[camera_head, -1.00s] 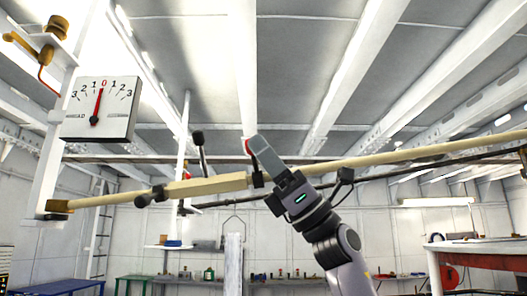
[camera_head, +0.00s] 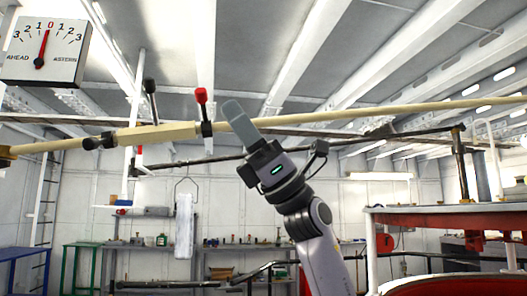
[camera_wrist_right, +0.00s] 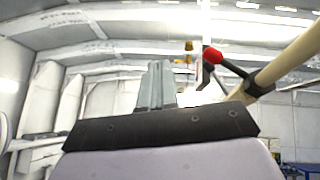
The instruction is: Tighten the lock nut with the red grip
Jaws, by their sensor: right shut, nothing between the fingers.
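The red grip (camera_head: 201,95) tops a short dark lever that stands up from a black collar (camera_head: 206,129) on a long cream rod (camera_head: 330,118). I take the collar to be the lock nut, but its thread is too small to see. My right gripper (camera_head: 232,108) is shut and empty, its fingers pointing up and left just right of the red grip. In the right wrist view, the red grip (camera_wrist_right: 212,56) is to the right of the shut fingers (camera_wrist_right: 155,75), with a visible gap. My left gripper is not in view.
A black-knobbed lever (camera_head: 150,87) stands left of the red grip. A white AHEAD/ASTERN dial (camera_head: 45,52) is at upper left, its needle near 0. A thin dark rod (camera_head: 370,140) runs behind my right arm. A red-sided bench (camera_head: 445,218) stands at right.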

